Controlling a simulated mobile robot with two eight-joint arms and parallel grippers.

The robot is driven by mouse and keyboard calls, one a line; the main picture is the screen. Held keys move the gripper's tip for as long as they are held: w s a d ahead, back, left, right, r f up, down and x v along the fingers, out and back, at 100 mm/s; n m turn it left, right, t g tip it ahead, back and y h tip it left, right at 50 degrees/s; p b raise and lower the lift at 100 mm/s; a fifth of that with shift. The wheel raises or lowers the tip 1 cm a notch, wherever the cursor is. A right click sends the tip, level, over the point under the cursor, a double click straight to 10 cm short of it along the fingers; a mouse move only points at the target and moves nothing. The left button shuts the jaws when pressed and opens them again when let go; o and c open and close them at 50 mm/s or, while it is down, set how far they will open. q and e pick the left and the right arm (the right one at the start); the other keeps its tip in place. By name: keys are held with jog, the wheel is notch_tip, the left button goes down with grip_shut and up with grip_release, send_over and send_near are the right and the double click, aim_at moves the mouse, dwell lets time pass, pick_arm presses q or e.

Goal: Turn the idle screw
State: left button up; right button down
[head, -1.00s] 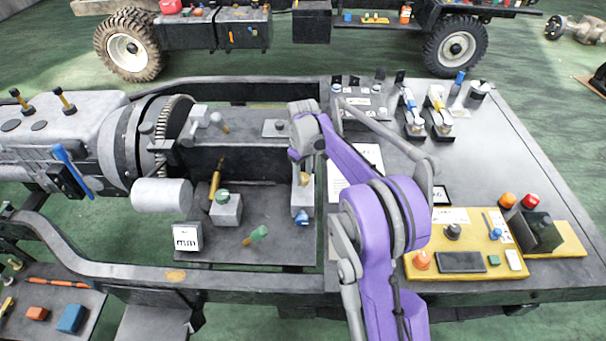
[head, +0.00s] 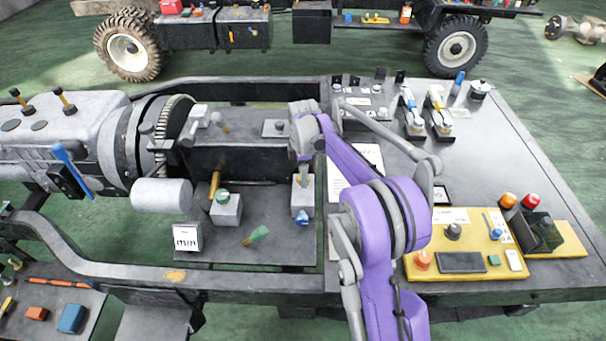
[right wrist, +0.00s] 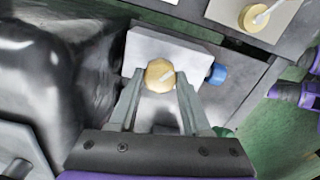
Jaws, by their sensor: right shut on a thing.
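The idle screw, a brass round head with a pale mark across it (right wrist: 159,75), sits on a light grey block (right wrist: 190,50) with a blue knob (right wrist: 217,74) on its side. My right gripper (right wrist: 160,80) is shut on the screw head, one finger on each side. In the head view my right gripper (head: 304,172) points down onto the same grey block (head: 302,203), with the blue knob (head: 302,218) at its front. The screw is mostly hidden there by the fingers. My left gripper is not in view.
A block with a green knob (head: 223,196) and a green-handled screwdriver (head: 258,235) are to the left of the grey block. A white mm card (head: 186,238) stands farther left. A yellow board with knobs (head: 418,268) lies at the right. The grey bench behind it has free room.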

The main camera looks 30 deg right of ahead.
jog(key=shift+n, duration=1.1)
jog(key=shift+c, duration=1.8)
grip_release()
notch_tip(320, 180, up, 11)
jog(key=shift+p, duration=0.35)
